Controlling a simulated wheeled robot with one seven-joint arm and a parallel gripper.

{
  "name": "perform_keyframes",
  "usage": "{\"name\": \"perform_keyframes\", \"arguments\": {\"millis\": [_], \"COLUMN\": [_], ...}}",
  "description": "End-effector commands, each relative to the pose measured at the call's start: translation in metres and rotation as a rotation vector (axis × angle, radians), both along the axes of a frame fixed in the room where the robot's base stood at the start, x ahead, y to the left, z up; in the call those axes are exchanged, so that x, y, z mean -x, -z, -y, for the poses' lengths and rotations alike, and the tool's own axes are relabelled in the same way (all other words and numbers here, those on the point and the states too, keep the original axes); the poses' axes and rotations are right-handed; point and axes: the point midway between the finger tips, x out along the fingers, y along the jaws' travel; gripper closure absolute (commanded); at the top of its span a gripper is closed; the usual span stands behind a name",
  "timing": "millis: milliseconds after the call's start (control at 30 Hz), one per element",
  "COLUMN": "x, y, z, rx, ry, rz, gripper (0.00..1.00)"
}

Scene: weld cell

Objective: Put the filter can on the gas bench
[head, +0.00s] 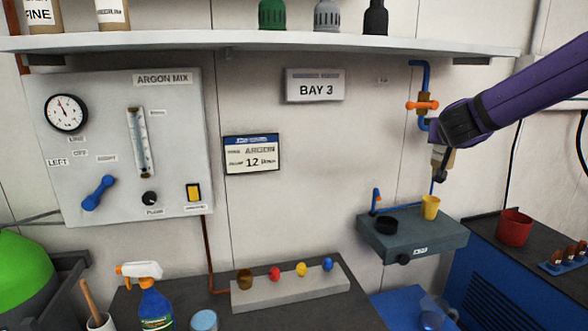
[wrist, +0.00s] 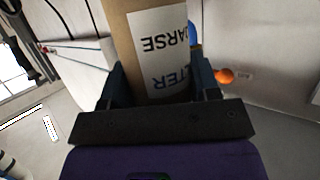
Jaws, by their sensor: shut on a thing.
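My gripper (head: 441,172) is at the right of the head view, held in the air above the small wall-mounted unit. It is shut on the filter can, a tan can with a white label. In the wrist view the can (wrist: 160,50) sits between the two fingers, its label partly readable as "...ARSE" and "...LTER", upside down. In the head view only a small tan part of the can (head: 450,160) shows beside the gripper. A dark bench top (head: 340,308) lies below the argon panel; no label names it as the gas bench.
The bench holds a grey block (head: 290,296) with coloured knobs, a spray bottle (head: 152,300) and a blue-topped can (head: 204,320). The wall unit (head: 415,241) carries a yellow cup (head: 430,207) and a black ring. A red pot (head: 515,227) stands at right. Bench space right of the block is clear.

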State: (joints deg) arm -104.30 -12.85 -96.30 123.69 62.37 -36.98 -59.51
Motion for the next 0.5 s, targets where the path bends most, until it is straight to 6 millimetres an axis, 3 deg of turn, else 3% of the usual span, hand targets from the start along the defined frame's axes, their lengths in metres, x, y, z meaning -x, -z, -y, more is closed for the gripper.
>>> {"name": "perform_keyframes", "arguments": {"millis": [133, 500], "x": [0.005, 0.011], "y": [-0.016, -0.032], "z": [0.003, 0.001], "rx": [0.005, -0.002], "ry": [0.005, 0.000], "rz": [0.002, 0.002], "gripper": [0.69, 0.69]}}
